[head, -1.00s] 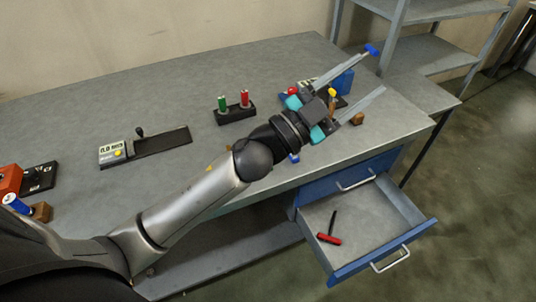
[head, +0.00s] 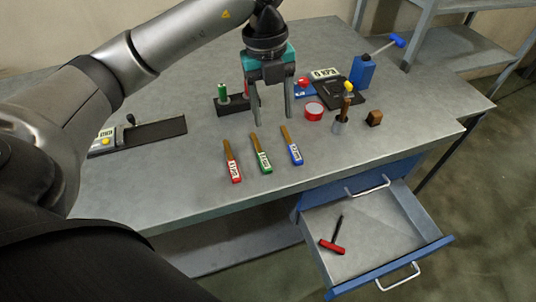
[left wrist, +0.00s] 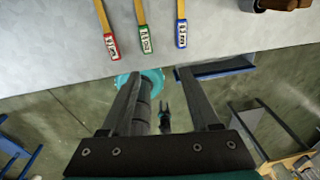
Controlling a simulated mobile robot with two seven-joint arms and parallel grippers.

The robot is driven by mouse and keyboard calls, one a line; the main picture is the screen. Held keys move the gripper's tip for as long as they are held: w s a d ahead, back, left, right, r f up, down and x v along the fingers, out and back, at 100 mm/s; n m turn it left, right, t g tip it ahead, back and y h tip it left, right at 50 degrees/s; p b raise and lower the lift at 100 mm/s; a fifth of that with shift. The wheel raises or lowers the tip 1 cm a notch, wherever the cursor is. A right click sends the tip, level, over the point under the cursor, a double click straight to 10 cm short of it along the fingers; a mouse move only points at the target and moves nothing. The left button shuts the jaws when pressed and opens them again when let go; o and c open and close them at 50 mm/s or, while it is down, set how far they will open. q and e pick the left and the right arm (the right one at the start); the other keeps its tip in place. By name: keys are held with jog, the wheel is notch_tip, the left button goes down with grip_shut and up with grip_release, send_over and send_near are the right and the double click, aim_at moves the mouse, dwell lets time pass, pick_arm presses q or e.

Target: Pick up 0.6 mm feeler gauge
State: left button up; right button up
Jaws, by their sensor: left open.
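Three feeler gauges lie side by side near the front of the grey workbench (head: 200,180): one with a red end (head: 235,172), one with a green end (head: 264,163) and one with a blue end (head: 295,155). Each has a brown-gold strip pointing away from the front edge. Their labels are too small to read surely, so I cannot tell which is 0.6 mm. They also show at the top of the left wrist view. My left gripper (head: 273,117) points down behind the gauges, open and empty, apart from them.
A black holder (head: 230,107) with green and red pieces stands behind the gripper.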

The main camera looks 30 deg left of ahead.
pick_arm(q)
jog(key=a, duration=0.2)
jog(key=y+b, duration=0.1)
jog(key=b, duration=0.1)
send_over(263, 157)
jog(key=shift+n, duration=0.4)
notch_tip(263, 157, down, 9)
jog(key=shift+w+a+f, duration=0.1)
jog(key=shift+f, duration=0.1)
jog(key=shift+f+b, duration=0.35)
jog(key=shift+f, duration=2.3)
jog(key=shift+c, duration=0.4)
grip_shut()
